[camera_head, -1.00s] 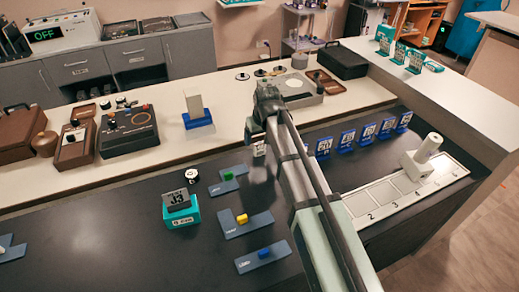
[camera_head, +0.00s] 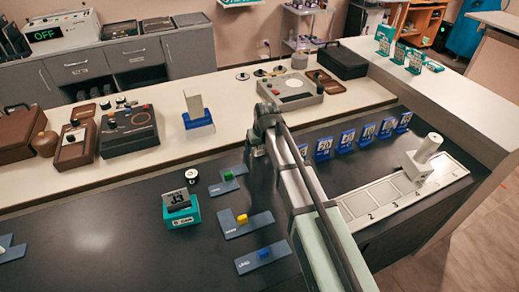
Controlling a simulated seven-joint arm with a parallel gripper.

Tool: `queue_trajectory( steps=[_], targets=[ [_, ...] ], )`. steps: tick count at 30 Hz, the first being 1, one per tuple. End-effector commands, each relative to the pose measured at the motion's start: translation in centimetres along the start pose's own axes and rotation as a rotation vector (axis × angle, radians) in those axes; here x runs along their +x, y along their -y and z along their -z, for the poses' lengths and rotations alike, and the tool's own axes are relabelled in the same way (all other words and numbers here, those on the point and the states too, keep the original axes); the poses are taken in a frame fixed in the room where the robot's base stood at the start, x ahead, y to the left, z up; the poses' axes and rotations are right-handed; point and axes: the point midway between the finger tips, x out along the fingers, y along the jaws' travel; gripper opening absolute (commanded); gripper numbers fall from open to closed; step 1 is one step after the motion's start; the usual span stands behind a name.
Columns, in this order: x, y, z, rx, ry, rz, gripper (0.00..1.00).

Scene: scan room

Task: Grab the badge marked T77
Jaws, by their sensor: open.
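Several small badges in blue stands form a slanting row on the dark counter, right of my arm; one of them (camera_head: 323,146) is near the row's left end and another (camera_head: 403,121) is at its right end. Their print is too small to read surely, so I cannot tell which is marked T77. The leftmost one is partly hidden by my arm. My gripper (camera_head: 256,154) hangs over the dark counter left of the row, apart from the badges. It is open, and I see nothing held; its fingertips are hard to make out.
Blue plates with green (camera_head: 228,175), yellow (camera_head: 242,219) and blue (camera_head: 264,253) pieces lie before my arm. A numbered pale rail with a white handle (camera_head: 428,147) is at right. The pale ledge (camera_head: 235,123) runs behind.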

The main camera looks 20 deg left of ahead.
Motion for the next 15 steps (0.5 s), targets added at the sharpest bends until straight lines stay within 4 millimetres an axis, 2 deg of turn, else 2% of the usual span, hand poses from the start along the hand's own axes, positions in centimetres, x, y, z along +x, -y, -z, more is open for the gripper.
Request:
queue_trajectory(
  steps=[2, 15],
  targets=[
    [-0.02, 0.00, -0.01, 0.000, 0.000, 0.000, 0.77],
    [-0.03, 0.01, -0.02, 0.000, 0.001, 0.000, 0.35]
  ],
)
